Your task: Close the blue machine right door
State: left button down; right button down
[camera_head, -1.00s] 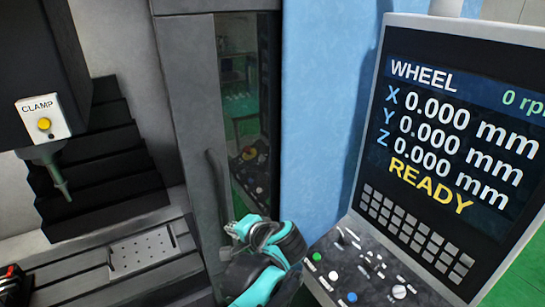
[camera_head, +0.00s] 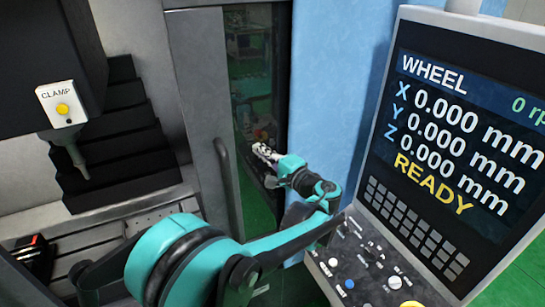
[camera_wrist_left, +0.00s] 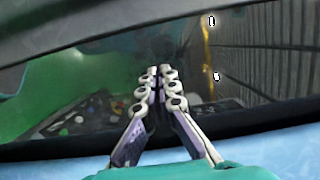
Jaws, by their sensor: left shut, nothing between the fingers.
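The blue machine's right door is a grey frame (camera_head: 195,125) with a dark glass pane (camera_head: 250,75) and a curved vertical handle (camera_head: 224,165). It stands open, with the machine's interior visible to its left. My left gripper (camera_head: 258,150) is shut and empty, in front of the lower glass, right of the handle and apart from it. In the wrist view its closed fingers (camera_wrist_left: 158,70) point at a dark, see-through pane (camera_wrist_left: 130,55). I cannot tell whether the fingertips touch it. My right gripper is out of view.
A blue machine panel (camera_head: 335,85) rises just right of the glass. A control console with a screen (camera_head: 455,125) and buttons stands at the right, close to my left forearm. Inside the machine are a clamp head (camera_head: 62,105) and a slotted bed (camera_head: 95,230).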

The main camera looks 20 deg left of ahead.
aim_at(238, 148)
pick_arm(q)
jog(key=s+a, duration=0.1)
jog(key=a, duration=0.1)
jog(key=s+a+p, duration=0.1)
jog(key=s, duration=0.1)
jog(key=shift+a+r, duration=0.1)
jog(key=shift+a, duration=0.3)
jog(key=shift+w, duration=0.15)
jog(key=shift+d, duration=0.1)
